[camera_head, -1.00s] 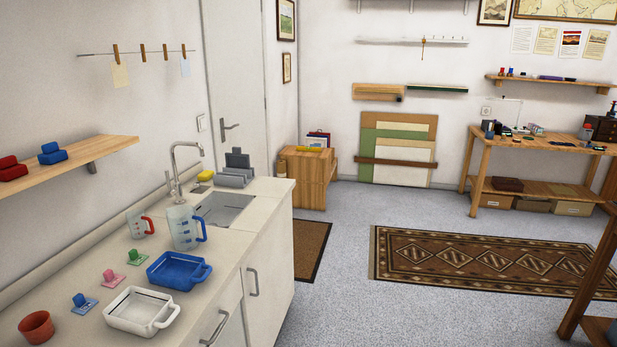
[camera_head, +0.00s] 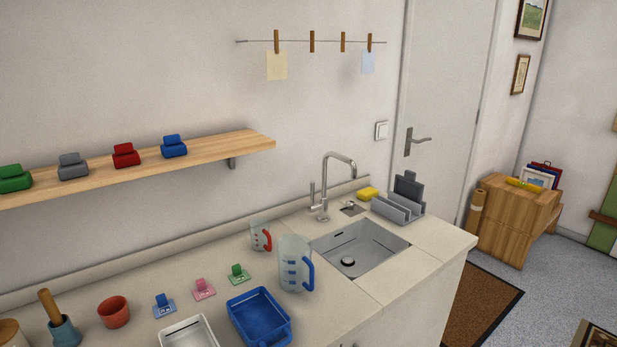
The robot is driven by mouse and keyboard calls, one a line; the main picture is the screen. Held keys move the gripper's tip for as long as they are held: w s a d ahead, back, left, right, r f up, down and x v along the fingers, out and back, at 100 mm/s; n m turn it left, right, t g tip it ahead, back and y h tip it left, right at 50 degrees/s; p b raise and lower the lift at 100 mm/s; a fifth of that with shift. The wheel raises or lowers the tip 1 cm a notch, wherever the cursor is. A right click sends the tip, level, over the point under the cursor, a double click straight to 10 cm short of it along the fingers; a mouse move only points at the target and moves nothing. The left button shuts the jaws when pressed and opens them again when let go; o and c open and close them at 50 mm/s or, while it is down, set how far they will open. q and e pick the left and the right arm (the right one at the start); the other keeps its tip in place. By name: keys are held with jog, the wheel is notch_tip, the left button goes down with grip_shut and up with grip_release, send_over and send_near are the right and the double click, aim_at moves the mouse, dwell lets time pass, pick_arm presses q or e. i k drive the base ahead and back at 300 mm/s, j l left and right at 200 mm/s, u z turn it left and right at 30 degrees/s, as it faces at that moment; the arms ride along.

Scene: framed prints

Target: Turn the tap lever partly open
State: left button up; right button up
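The chrome tap (camera_head: 326,185) stands upright behind the steel sink (camera_head: 362,247), its curved spout reaching over the basin. A slim upright lever (camera_head: 312,193) shows on the left side of the tap body. No water is visible from the spout. Neither of my grippers is in view.
On the counter left of the sink stand a large blue-handled jug (camera_head: 294,264), a small red-handled jug (camera_head: 260,236), a blue tray (camera_head: 259,318) and a white tray (camera_head: 188,332). A yellow sponge (camera_head: 368,193) and grey rack (camera_head: 398,206) stand behind right. A shelf (camera_head: 110,176) hangs at left.

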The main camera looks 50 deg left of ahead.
aim_at(311, 208)
jog(key=i+l+u, duration=0.15)
jog(key=i+u, duration=0.3)
jog(key=i+l+u, duration=0.2)
jog(key=u, duration=0.25)
jog(key=i+l+u, duration=0.6)
jog(key=l+u, duration=0.25)
